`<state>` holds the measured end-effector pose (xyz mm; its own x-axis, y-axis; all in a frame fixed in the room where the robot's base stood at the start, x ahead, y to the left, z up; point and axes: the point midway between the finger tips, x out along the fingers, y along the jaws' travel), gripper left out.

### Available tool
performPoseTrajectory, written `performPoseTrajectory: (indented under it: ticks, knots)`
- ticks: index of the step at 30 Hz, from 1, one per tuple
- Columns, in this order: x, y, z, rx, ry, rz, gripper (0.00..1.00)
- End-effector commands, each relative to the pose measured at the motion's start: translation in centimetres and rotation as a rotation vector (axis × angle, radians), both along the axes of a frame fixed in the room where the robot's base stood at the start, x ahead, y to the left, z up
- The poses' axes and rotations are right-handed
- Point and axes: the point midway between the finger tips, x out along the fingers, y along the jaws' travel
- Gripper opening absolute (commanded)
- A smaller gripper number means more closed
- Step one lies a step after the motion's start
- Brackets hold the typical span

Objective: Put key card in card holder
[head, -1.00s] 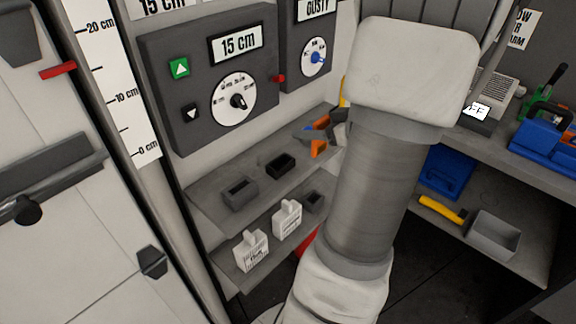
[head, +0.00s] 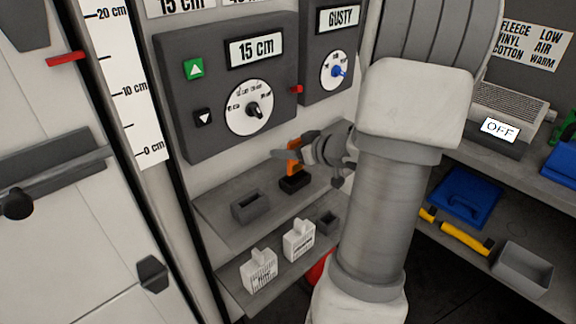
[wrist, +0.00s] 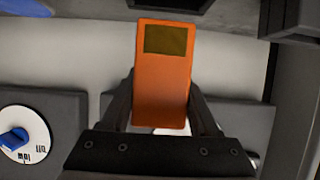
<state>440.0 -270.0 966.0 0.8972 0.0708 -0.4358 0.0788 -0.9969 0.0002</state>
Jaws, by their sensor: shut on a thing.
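My gripper (wrist: 163,105) is shut on an orange card (wrist: 162,75) with a dark olive window, taken to be the key card. In the head view the card (head: 294,158) stands roughly upright, directly above a small black open box (head: 294,184) on the upper shelf. I cannot tell whether its lower edge touches or enters the box. A grey slotted box (head: 246,213) sits left of the black one. Which of these is the card holder carries no visible label. My gripper (head: 289,154) comes in from the right.
A control panel (head: 182,130) with a dial is on the wall behind the shelf.

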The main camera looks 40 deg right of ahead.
Motion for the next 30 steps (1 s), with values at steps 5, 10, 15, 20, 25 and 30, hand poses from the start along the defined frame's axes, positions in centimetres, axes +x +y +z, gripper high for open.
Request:
performPoseTrajectory:
  ticks: [5,10,15,20,25,30]
  knots:
    - [0.0,0.0,-2.2,0.003,0.001,-0.003,0.06]
    - [0.0,0.0,-4.2,0.003,0.0,-0.001,0.06]
    - [0.0,0.0,-3.9,0.0,-0.001,0.0,0.06]
    - [0.0,0.0,-4.3,0.001,0.0,0.0,0.06]
    - [0.0,0.0,-4.3,0.0,-0.001,-0.001,0.85]
    - [0.0,0.0,-4.3,0.0,0.0,-0.001,0.92]
